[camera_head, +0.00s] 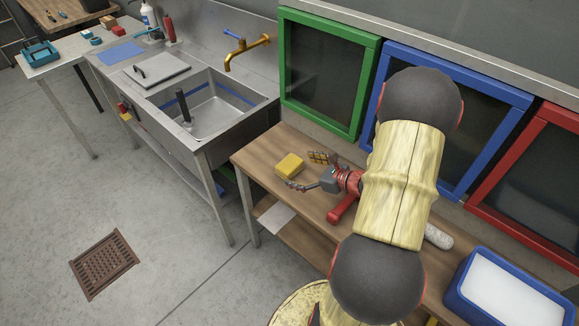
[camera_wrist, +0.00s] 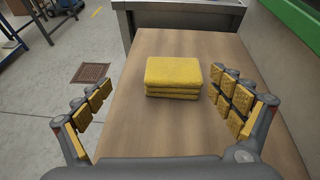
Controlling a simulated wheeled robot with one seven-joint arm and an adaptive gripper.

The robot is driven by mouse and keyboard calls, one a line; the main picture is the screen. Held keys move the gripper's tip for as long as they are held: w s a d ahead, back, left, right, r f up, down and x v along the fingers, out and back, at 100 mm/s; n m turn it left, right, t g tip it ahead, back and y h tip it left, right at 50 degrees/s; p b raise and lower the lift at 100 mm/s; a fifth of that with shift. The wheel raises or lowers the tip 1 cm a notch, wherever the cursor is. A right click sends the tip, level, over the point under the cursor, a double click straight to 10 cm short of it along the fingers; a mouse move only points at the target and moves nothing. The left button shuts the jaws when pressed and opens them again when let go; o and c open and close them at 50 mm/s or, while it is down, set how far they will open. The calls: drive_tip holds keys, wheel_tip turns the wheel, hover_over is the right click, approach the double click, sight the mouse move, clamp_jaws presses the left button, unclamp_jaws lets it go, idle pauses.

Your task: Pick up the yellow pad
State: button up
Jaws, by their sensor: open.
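The yellow pad (camera_head: 289,166) lies on the wooden table (camera_head: 258,156), near its left end. In the wrist view the yellow pad (camera_wrist: 173,77) looks like a small stack of flat layers, ahead of my gripper and between the lines of its fingers. My gripper (camera_head: 309,171) is open and empty, just to the right of the pad in the head view. Its two yellow-padded fingers are spread wide in the wrist view (camera_wrist: 160,105). They do not appear to touch the pad.
A metal sink (camera_head: 215,108) with a brass tap (camera_head: 243,56) stands left of the table. Green (camera_head: 325,72), blue and red framed panels line the back. A blue tray (camera_head: 510,295) with a white inside sits at the right. A floor drain (camera_head: 104,265) lies front left.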

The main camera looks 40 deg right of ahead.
sight(294, 165)
drive_tip(key=shift+s+d+f+m+h, duration=0.15)
drive_tip(key=shift+s+d+f+m, duration=0.1)
drive_tip(key=shift+d, duration=0.2)
drive_tip(key=shift+s+d+f+m+h, duration=0.15)
drive_tip(key=shift+d+f+m, duration=0.1)
drive_tip(key=shift+d, duration=0.15)
drive_tip(key=shift+w+d+f, duration=0.15)
drive_tip(key=shift+d+f, duration=0.05)
drive_tip(key=shift+f, duration=0.05)
drive_tip(key=b+x, duration=0.1)
drive_tip(key=x, duration=0.1)
drive_tip(key=b+x, duration=0.1)
drive_tip(key=x, duration=0.1)
drive_tip(key=b+x, duration=0.1)
drive_tip(key=x, duration=0.2)
drive_tip(key=shift+w+r, duration=0.2)
drive_tip(key=shift+c, duration=0.8)
drive_tip(key=c, duration=1.1)
drive_tip(key=shift+r, duration=0.1)
